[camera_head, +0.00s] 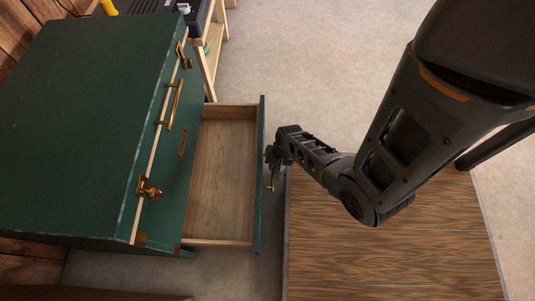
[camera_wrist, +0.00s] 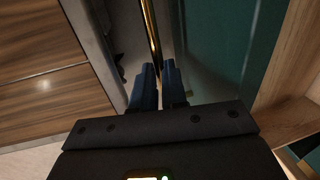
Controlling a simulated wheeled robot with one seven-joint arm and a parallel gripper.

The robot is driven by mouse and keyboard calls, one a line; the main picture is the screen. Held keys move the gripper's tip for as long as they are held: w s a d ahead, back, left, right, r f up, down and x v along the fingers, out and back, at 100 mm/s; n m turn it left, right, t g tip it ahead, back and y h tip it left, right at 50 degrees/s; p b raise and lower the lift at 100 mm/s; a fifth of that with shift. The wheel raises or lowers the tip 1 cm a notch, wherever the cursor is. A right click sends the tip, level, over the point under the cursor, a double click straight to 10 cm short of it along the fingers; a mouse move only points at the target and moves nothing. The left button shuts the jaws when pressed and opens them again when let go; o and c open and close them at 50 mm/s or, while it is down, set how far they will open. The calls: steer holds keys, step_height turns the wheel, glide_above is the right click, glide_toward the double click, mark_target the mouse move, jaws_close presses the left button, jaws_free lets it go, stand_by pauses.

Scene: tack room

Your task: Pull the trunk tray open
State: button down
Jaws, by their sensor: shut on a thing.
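The green trunk (camera_head: 85,115) stands at the left in the head view, lid closed. Its tray (camera_head: 222,175) is pulled out to the right; its bare wooden inside is visible and empty. The tray's green front also shows in the wrist view (camera_wrist: 238,40). My gripper (camera_head: 270,160) is at the outer side of that front. In the wrist view, the blue fingers (camera_wrist: 158,80) are shut on the brass bar handle (camera_wrist: 150,30). In the head view only a small end of the handle (camera_head: 270,187) shows; my gripper hides the rest.
A wood-topped surface (camera_head: 390,240) lies close to the right of the tray front, under my arm, with a narrow gap between. A light wooden stand (camera_head: 212,50) is behind the trunk. Pale open floor (camera_head: 300,50) lies at the back.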

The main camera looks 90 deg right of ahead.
steer(key=c, duration=1.2)
jaws_free()
steer(key=shift+o, duration=0.2)
step_height(320, 180, up, 8)
steer(key=s+p, duration=0.1)
steer(key=p, duration=0.3)
steer(key=shift+s+f, duration=0.2)
steer(key=shift+s, duration=0.1)
steer(key=w+a+r+n+t, duration=0.1)
steer(key=a+r+n+t, duration=0.45)
steer(key=r, duration=0.95)
steer(key=a+r+n+t, duration=0.3)
steer(key=a+r+n, duration=0.4)
steer(key=r, duration=0.8)
steer(key=w+a+r+n+t, duration=0.1)
steer(key=a+r+n+t, duration=0.55)
steer(key=r, duration=0.95)
step_height(320, 180, up, 20)
steer(key=a+m+g+p, duration=0.1)
steer(key=a+g+p, duration=0.1)
steer(key=p, duration=1.7)
steer(key=shift+s, duration=0.15)
